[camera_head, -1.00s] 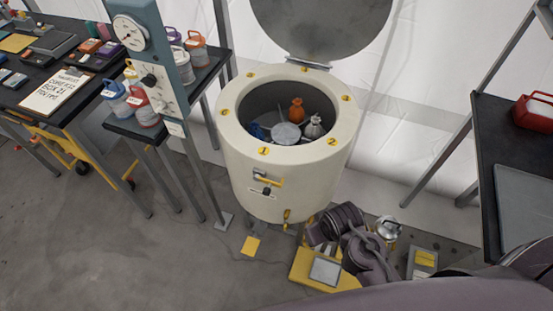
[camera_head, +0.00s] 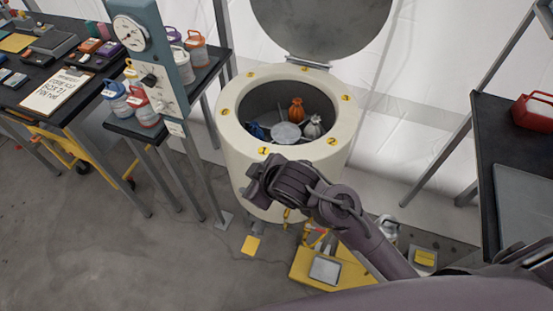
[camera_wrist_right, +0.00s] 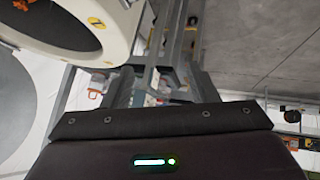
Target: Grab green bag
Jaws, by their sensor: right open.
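A cream round drum (camera_head: 240,150) stands open with numbered yellow marks on its rim. Inside it are an orange bag (camera_head: 296,112), a pale grey bag (camera_head: 313,127) and a partly hidden blue bag (camera_head: 257,131) around a grey central disc (camera_head: 287,132). I see no green bag; part of the drum's inside is hidden by its near wall. My right gripper (camera_head: 257,186) is open, in front of the drum's near side and below the rim. In the right wrist view the drum's rim (camera_wrist_right: 112,40) shows at upper left. My left gripper is not in view.
The drum's round lid (camera_head: 320,25) is raised behind it. A gauge post (camera_head: 150,60) and a shelf of jars stand at the left. A dark table (camera_head: 500,140) with a red case (camera_head: 535,112) is at the right. A yellow base (camera_head: 310,262) lies below my arm.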

